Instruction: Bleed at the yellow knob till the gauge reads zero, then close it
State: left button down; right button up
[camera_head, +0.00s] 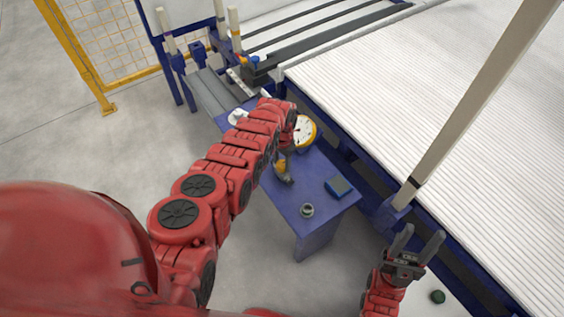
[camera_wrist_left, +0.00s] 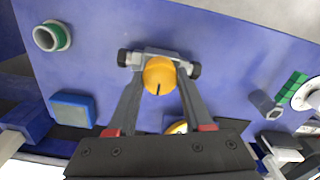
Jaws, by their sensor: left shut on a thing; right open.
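The yellow knob (camera_wrist_left: 158,75) sits on a grey valve body with black ends, and its dark mark points down in the left wrist view. My left gripper (camera_wrist_left: 160,80) is shut on the knob, with one finger on each side. In the head view my left gripper (camera_head: 284,172) is partly hidden by my arm. The gauge (camera_head: 304,133) has a yellow rim and white face beside my left wrist; its needle is too small to read. Only a yellow arc of the gauge (camera_wrist_left: 177,128) shows in the left wrist view. My right gripper (camera_head: 418,246) is open and empty.
A blue bench (camera_head: 283,204) carries a blue box (camera_head: 339,187) and a ring-shaped fitting (camera_head: 307,210). A large white ribbed bed (camera_head: 450,95) with an upright post (camera_head: 480,100) lies to the right.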

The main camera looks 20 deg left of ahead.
aim_at(282, 163)
dwell(0.3)
pick_arm(q)
jog(key=shift+c, duration=1.5)
grip_release()
notch_tip(282, 163, up, 7)
jog(key=p, duration=0.4)
jog(key=shift+a, duration=0.1)
notch_tip(282, 163, up, 10)
jog(key=shift+r, duration=0.2)
